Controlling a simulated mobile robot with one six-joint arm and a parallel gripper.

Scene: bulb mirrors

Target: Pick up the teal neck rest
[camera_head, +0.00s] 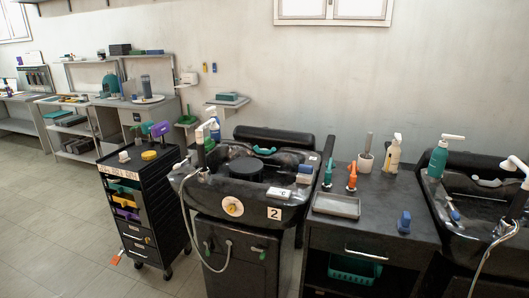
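A small teal curved piece (264,151), which looks like the neck rest, lies at the back rim of the black wash basin (200,187) marked 2. A round black thing in the basin stands in front of it and to its left. My gripper is not in view.
A black trolley (150,215) with coloured drawers stands left of the basin. A dark counter (385,215) with bottles, a grey tray (337,205) and a blue item (404,222) is to its right. A second basin (465,238) is at far right.

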